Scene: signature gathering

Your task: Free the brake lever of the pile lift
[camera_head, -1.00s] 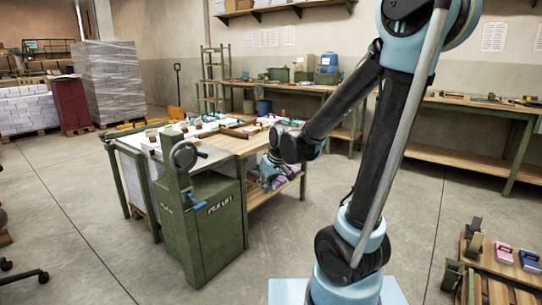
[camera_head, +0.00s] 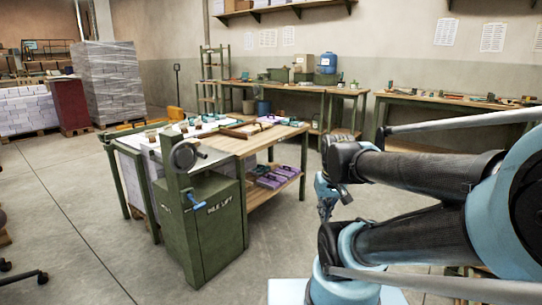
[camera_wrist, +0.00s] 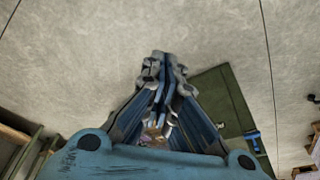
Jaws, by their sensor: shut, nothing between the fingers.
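The pile lift is a green cabinet (camera_head: 222,243) with lettering on its front, standing left of centre in the head view. A dark handwheel (camera_head: 184,155) with a handle sits at its top. A blue lever (camera_head: 196,201) sticks out on its front face below the wheel; I take this for the brake lever. In the wrist view the green cabinet (camera_wrist: 212,92) and the blue lever (camera_wrist: 252,135) show at the right. My gripper (camera_head: 325,206) points down, well right of the cabinet and apart from it. In the wrist view my gripper (camera_wrist: 162,62) is shut and empty.
A wooden-topped table (camera_head: 262,142) with small items adjoins the lift; purple things (camera_head: 275,178) lie on its lower shelf. Wall benches (camera_head: 300,88) stand behind. A wheeled chair foot (camera_head: 25,277) is at lower left. The floor before the cabinet is clear.

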